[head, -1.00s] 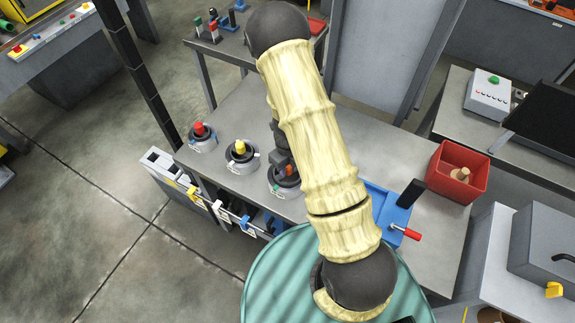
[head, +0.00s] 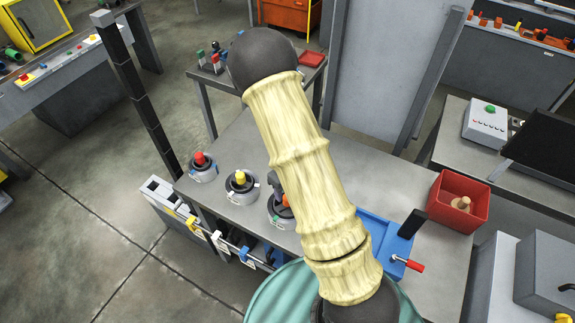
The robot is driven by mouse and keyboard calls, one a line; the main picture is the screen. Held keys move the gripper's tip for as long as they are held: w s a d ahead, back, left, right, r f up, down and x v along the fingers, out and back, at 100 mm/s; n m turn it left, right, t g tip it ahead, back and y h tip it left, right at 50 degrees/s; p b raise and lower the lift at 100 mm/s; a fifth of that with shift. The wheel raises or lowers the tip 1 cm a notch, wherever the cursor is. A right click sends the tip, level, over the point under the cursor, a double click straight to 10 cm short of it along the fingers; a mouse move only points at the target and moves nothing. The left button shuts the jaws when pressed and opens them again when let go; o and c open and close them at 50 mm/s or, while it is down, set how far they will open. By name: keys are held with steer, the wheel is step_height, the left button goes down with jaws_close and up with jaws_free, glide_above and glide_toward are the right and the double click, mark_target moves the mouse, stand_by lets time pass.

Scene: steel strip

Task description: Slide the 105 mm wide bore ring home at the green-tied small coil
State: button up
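Three small grey coils stand in a row on the steel table (head: 238,140). The left coil (head: 203,174) has a red top piece and the middle coil (head: 240,190) a yellow one. The right coil (head: 280,214) shows an orange-red piece and is partly hidden by my arm. A dark part of my gripper (head: 275,184) shows just above the right coil, beside my arm. Its fingers are hidden, and so is anything it holds. I cannot make out the 105 mm bore ring.
A rail with tagged blue and dark pieces (head: 245,257) runs along the table's front edge. A blue tray (head: 385,235) with a red-handled tool (head: 408,263) lies right of my arm. A red bin (head: 459,199) stands at the right. A green drum (head: 275,295) is in front.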

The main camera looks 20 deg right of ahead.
step_height(320, 180, up, 12)
stand_by(0.3)
stand_by(0.8)
steer(key=s+r+n+t+b, duration=0.1)
steer(key=s+n, duration=0.4)
steer(key=n, duration=1)
steer(key=s+r+n+t+b, duration=0.1)
steer(key=s+n+b, duration=0.3)
steer(key=n, duration=1.1)
steer(key=shift+s+r+n+t+b, duration=0.3)
steer(key=shift+s+r+n+b, duration=0.1)
steer(key=shift+s, duration=0.75)
steer(key=shift+a, duration=0.1)
